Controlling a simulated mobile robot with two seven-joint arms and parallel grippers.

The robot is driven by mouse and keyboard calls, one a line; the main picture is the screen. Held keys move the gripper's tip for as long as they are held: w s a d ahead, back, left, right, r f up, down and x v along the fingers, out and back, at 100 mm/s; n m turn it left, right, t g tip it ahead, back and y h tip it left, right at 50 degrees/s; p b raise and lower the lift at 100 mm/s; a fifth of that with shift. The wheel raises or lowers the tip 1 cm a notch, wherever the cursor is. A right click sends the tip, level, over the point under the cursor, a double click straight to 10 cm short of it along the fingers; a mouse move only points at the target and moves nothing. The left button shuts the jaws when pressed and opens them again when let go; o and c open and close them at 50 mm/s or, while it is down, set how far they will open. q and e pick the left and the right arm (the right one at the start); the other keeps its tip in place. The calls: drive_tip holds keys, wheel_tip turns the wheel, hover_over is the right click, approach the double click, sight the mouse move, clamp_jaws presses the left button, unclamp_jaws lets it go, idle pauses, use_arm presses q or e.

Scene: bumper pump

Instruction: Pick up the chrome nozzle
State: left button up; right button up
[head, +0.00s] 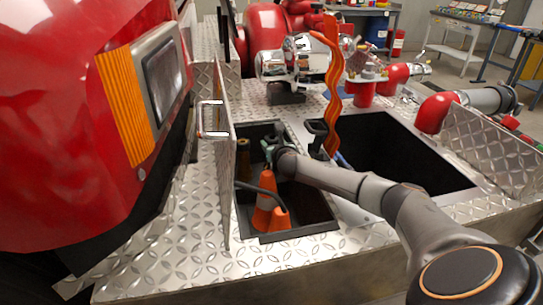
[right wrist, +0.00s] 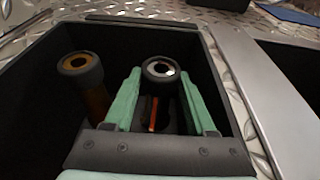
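The chrome nozzle (right wrist: 161,70) stands in a dark open compartment. Its round end has a black rim and a bright chrome inside. My right gripper (right wrist: 160,80) reaches down into the compartment with its two green fingers apart, one on each side of the nozzle. I cannot tell whether either finger touches it. The nozzle's lower part is mostly hidden between the fingers. In the head view my right gripper (head: 270,146) is at the back of the compartment, and my wrist hides the nozzle there. My left gripper is not in view.
A brass-bodied nozzle (right wrist: 90,90) with a black rim stands left of the chrome one. Orange cones (head: 265,205) and a dark hose sit at the compartment's front. The compartment walls (right wrist: 35,110) are close around. An upright tread-plate lid (head: 223,165) stands at left.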

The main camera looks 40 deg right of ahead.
clamp_jaws()
idle(0.3)
drive_tip(key=shift+r, duration=0.15)
idle(0.3)
